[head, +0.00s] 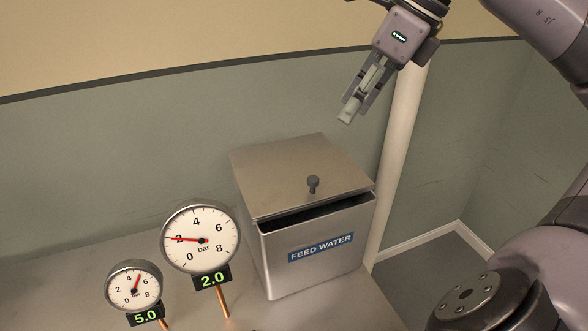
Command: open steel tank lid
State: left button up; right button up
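The steel tank (318,262) is a square brushed-metal box with a blue "FEED WATER" label (321,248). Its flat lid (290,165) lies over the top with a small dark knob (313,183) near its front edge. A dark gap shows between the lid's front edge and the tank's front wall. My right gripper (352,108) hangs above and behind the lid in the picture, apart from the knob and pointing down to the left. It is seen from the side, so its finger spacing is unclear. My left gripper is out of view.
Two round gauges stand left of the tank: a larger one (215,228) reading 2.0 and a smaller one (122,286) reading 5.0. A white vertical pipe (402,135) runs close to the tank's right side. Bare grey surface (60,270) lies at left.

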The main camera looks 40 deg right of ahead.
send_near(314, 178)
jog(key=shift+h, duration=0.4)
jog(key=x, duration=0.8)
jog(key=shift+w+a+f+p, duration=0.15)
jog(key=shift+a+f+p, duration=0.1)
jog(key=shift+a+p, duration=0.15)
jog(key=shift+c, duration=0.6)
grip_shut()
